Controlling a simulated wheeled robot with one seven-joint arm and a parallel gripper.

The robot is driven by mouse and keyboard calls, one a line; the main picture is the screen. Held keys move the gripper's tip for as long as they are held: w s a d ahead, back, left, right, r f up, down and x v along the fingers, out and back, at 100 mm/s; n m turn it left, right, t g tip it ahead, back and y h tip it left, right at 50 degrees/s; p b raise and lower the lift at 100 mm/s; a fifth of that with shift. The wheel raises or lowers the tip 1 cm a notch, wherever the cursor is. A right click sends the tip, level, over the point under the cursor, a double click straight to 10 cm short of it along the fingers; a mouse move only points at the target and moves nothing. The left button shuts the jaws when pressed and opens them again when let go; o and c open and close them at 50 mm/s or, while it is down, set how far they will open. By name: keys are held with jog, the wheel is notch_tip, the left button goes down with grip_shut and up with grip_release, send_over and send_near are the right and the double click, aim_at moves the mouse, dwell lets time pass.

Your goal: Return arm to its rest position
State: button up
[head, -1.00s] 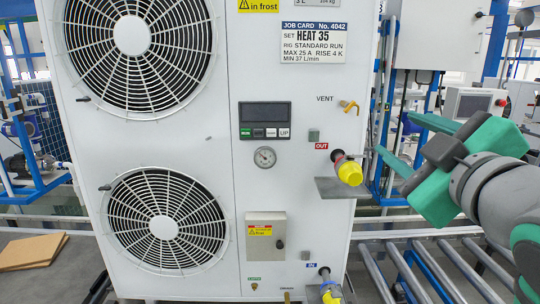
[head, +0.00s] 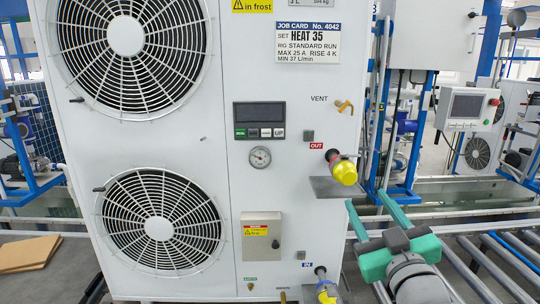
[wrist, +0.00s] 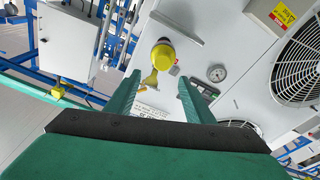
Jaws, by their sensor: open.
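My gripper (head: 372,212) is at the lower right in the head view, to the right of the white heat pump unit (head: 222,160). Its two green fingers are spread apart and empty. In the wrist view my gripper (wrist: 155,100) shows both fingers, with a gap between them. The yellow-capped OUT port (head: 344,172) is above and left of the fingers in the head view. In the wrist view this yellow cap (wrist: 163,56) appears beyond the gap, apart from the fingers.
The unit carries a display panel (head: 259,120), a gauge (head: 260,157) and a job card (head: 307,42). A yellow-capped IN port (head: 327,291) is low on its right. A roller conveyor (head: 475,268) runs at the right. A control box (head: 466,108) stands behind.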

jog(key=a+f+m+h, duration=0.1)
jog(key=a+f+m, duration=0.15)
jog(key=f, duration=0.65)
jog(key=a+f+m, duration=0.2)
jog(key=a+f, duration=0.1)
jog(key=f, duration=0.6)
jog(key=s+a+f+m+g+h, duration=0.1)
jog(key=s+a+f, duration=0.25)
jog(key=f, duration=0.45)
jog(key=s+a+f+m+g+h, duration=0.15)
jog(key=s+f, duration=0.25)
jog(key=f, duration=0.4)
jog(key=s+a+f+n, duration=0.1)
jog(key=s+a+f, duration=0.2)
jog(key=s, duration=0.7)
jog(key=s+a+f+n+g+y, duration=0.1)
jog(key=s+a+f, duration=0.2)
jog(key=s, duration=0.8)
jog(key=s+a+f+y, duration=0.1)
jog(key=s+a+f, duration=0.3)
jog(key=s, duration=0.7)
jog(key=shift+f+n+g, duration=0.35)
jog(key=shift+f+n, duration=0.05)
jog(key=shift+f, duration=0.15)
jog(key=shift+y, duration=0.25)
